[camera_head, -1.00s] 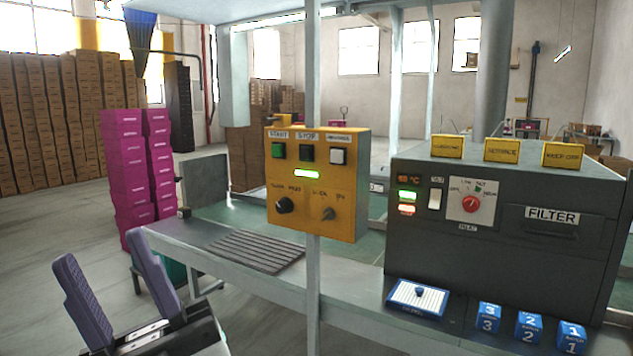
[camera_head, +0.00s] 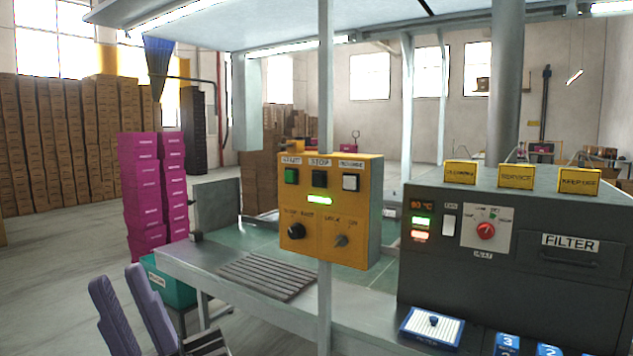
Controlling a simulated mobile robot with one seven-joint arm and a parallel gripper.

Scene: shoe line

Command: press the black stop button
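The black stop button (camera_head: 319,179) is a dark square in the top middle of a yellow control box (camera_head: 364,205), under a STOP label (camera_head: 319,162). A green start button (camera_head: 291,176) is to its left and a white button (camera_head: 350,182) to its right. The box is fixed to a grey upright post. My gripper (camera_head: 120,285) shows at the lower left as two purple-grey fingers, standing apart with nothing seen between them. It is well to the left of and below the box, clear of it. Its lower part is cut off by the frame edge.
A grey bench (camera_head: 222,283) with a slatted rack (camera_head: 268,275) runs below the box. A dark machine (camera_head: 590,285) with a red knob stands right, with a blue-edged tray (camera_head: 432,327) and blue blocks before it. Pink boxes (camera_head: 145,180) are stacked left. Open floor lies left.

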